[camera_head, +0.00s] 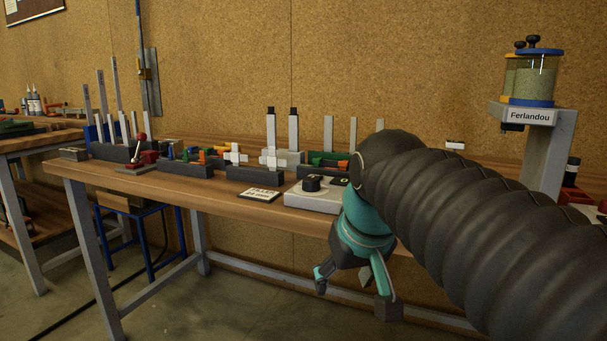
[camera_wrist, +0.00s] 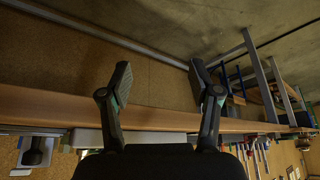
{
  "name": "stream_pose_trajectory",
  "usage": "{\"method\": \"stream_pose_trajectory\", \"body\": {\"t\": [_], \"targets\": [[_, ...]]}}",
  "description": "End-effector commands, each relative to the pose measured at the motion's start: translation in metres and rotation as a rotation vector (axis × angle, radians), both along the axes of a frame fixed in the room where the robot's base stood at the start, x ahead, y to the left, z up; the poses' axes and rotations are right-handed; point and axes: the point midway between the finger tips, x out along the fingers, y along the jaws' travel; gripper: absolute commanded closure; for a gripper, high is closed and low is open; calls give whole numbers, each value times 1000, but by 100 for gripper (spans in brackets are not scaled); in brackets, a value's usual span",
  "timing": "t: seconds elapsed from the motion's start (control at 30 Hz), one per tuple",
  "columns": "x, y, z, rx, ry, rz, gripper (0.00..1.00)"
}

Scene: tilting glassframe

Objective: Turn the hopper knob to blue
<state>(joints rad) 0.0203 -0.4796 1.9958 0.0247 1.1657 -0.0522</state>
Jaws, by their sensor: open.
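The hopper (camera_head: 535,78), clear and filled with pale green grains, stands on a grey stand marked "Ferlandou" at the right in the head view. It has blue and yellow rings and small dark knobs on top (camera_head: 526,42). A black round knob (camera_head: 312,183) sits on a white box (camera_head: 310,200) on the bench; I cannot tell which knob is the hopper's. A black knob also shows at the lower left in the wrist view (camera_wrist: 37,152). My gripper (camera_head: 354,290) is open and empty, pointing down in front of the bench edge, apart from both knobs. Its spread fingers show in the wrist view (camera_wrist: 160,82).
The wooden bench (camera_head: 170,185) carries grey trays of coloured parts, a red-knobbed lever (camera_head: 138,150) and a label card (camera_head: 259,195). My arm hides the bench's right part. A blue-framed stool (camera_head: 145,225) stands below. The floor in front is clear.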

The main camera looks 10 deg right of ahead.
Motion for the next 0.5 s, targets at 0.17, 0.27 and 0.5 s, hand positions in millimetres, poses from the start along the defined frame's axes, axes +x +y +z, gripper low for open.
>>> {"method": "stream_pose_trajectory", "body": {"t": [0.17, 0.27, 0.5], "targets": [[48, 0, 71, 1, 17, 25, 37], [72, -1, 105, 1, 25, 39, 37], [121, -4, 171, -1, 47, 77, 37]]}}
